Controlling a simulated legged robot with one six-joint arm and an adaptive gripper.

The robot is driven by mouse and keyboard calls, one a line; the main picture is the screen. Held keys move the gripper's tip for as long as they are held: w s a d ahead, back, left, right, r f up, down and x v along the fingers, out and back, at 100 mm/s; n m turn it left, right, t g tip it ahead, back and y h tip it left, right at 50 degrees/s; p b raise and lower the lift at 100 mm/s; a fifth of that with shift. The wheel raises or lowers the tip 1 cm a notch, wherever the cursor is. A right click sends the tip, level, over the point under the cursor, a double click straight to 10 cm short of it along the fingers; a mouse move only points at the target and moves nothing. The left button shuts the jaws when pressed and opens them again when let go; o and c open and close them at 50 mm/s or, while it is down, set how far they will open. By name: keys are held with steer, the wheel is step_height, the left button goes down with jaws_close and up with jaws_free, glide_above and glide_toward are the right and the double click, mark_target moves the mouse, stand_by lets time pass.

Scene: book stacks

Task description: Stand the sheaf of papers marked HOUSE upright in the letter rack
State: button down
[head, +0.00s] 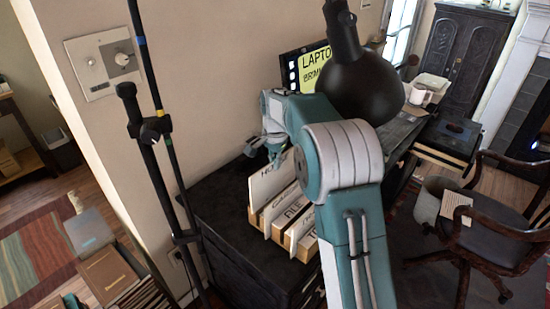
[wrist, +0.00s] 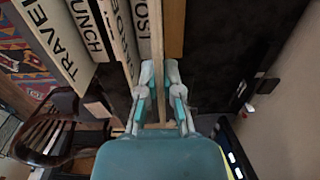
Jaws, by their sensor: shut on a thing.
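The white sheaf (head: 268,183), with "HO" readable and the rest of its word hidden, stands roughly upright at the left end of the wooden letter rack (head: 304,250). My gripper (head: 274,148) is shut on its upper edge. In the wrist view the sheaf shows edge-on (wrist: 157,65) between the fingers of my gripper (wrist: 160,90), beside a wooden part of the rack (wrist: 174,28). Its lower edge meets the rack's left end in the head view; I cannot tell whether it rests on the rack's floor. My arm hides part of the rack.
The rack is on a dark cabinet (head: 235,225). A black lamp (head: 358,85) hangs close by my arm. A dark stand (head: 165,170) rises at left.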

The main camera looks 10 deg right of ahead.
mark_target(275, 191)
steer(key=shift+f, duration=4)
steer(key=c, duration=0.7)
jaws_free()
step_height(275, 191, up, 11)
steer(key=shift+r, duration=0.45)
